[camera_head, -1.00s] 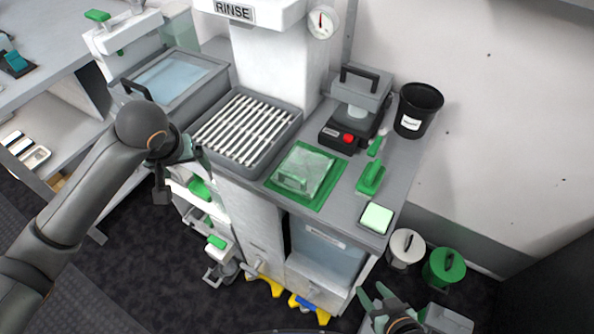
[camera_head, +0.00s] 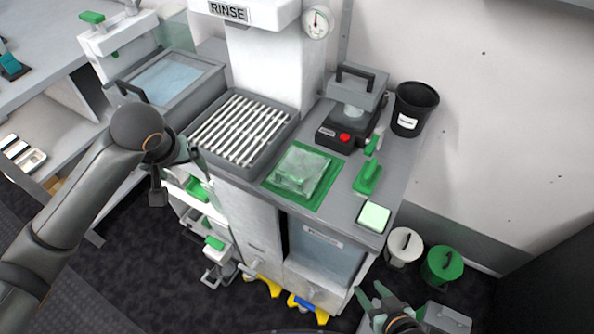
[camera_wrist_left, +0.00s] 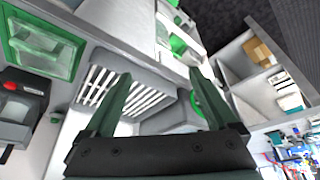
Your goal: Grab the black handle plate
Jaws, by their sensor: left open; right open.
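A grey plate with a black handle (camera_head: 356,76) sits on top of a small black device with a red button (camera_head: 344,138) at the back of the counter. Another black handle (camera_head: 132,91) shows on the water basin at the left; I cannot tell which one the task means. My left gripper (camera_head: 194,152) is by the counter's left side, left of the slatted tray and apart from both handles. In the left wrist view it is open and empty (camera_wrist_left: 160,75). My right gripper (camera_head: 374,293) is low at the front, below the counter, open and empty.
A slatted grey tray (camera_head: 285,133), a clear-covered green tray (camera_head: 325,192), a green-handled tool (camera_head: 367,178) and a pale green pad (camera_head: 374,217) occupy the counter. A black bucket (camera_head: 414,108) stands at the back right. White and green lidded buckets (camera_head: 441,264) stand on the floor.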

